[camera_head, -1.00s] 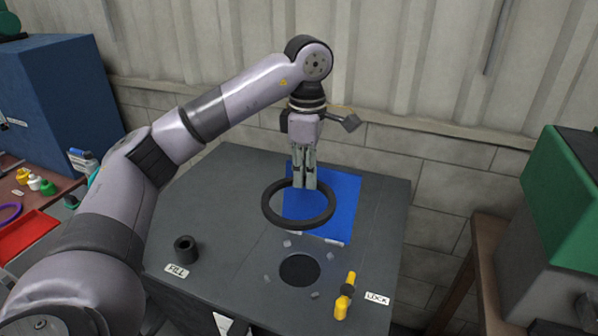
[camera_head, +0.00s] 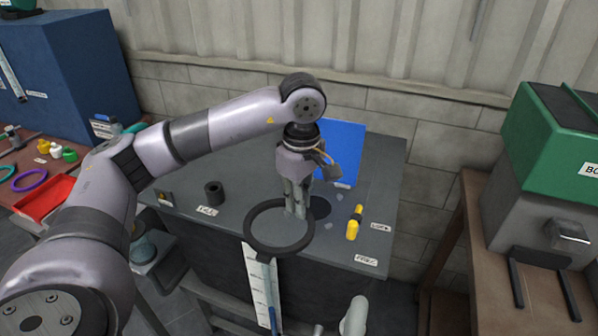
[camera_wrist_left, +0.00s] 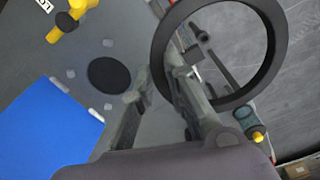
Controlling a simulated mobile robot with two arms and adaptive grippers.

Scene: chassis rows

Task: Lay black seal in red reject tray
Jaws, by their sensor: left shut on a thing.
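The black seal (camera_head: 249,236) is a large ring held by my left gripper (camera_head: 297,212), near the front edge of the grey table in the head view. My left gripper is shut on the ring's rim. The seal (camera_wrist_left: 272,50) also shows in the left wrist view, with the gripper fingers (camera_wrist_left: 178,98) at its rim. The red reject tray (camera_head: 48,198) lies on the brown bench at the far left, partly hidden by my left arm. My right gripper is not in view.
The grey table (camera_head: 375,170) bears a blue mat (camera_head: 341,145), a dark round hole (camera_head: 320,207), a black cylinder (camera_head: 214,193) and a yellow-black handle (camera_head: 354,222). A green-topped machine (camera_head: 560,120) stands at right. Purple and green rings (camera_head: 29,180) lie beside the tray.

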